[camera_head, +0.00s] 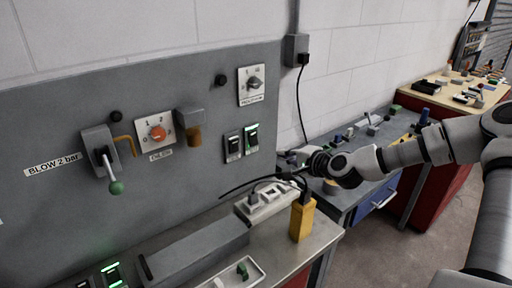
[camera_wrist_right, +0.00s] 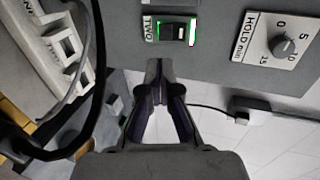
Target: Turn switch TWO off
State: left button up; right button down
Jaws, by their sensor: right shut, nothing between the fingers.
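Switch TWO (camera_wrist_right: 170,30) is a dark rocker switch on the grey panel. It has a green-lit edge and a TWO label at its left end in the right wrist view. In the head view a green-lit switch (camera_head: 251,138) sits on the panel's right part; its label is too small to read. My right gripper (camera_head: 297,172) is to the right of and below that switch. Its fingertips (camera_wrist_right: 158,72) are together and empty, pointing towards switch TWO, and look apart from it. My left gripper is out of view.
Another rocker switch (camera_head: 233,146) sits just left of the lit one. A HOLD min dial (camera_wrist_right: 281,40) is close beside switch TWO. A white power strip (camera_head: 268,200) with black cables and a yellow block (camera_head: 302,220) stand on the bench below my right gripper.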

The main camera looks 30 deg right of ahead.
send_near(253, 138)
jog(key=w+f, duration=0.1)
jog(key=w, duration=0.1)
jog(key=w+a+f, duration=0.1)
jog(key=w+f, duration=0.3)
jog(key=shift+a, duration=0.35)
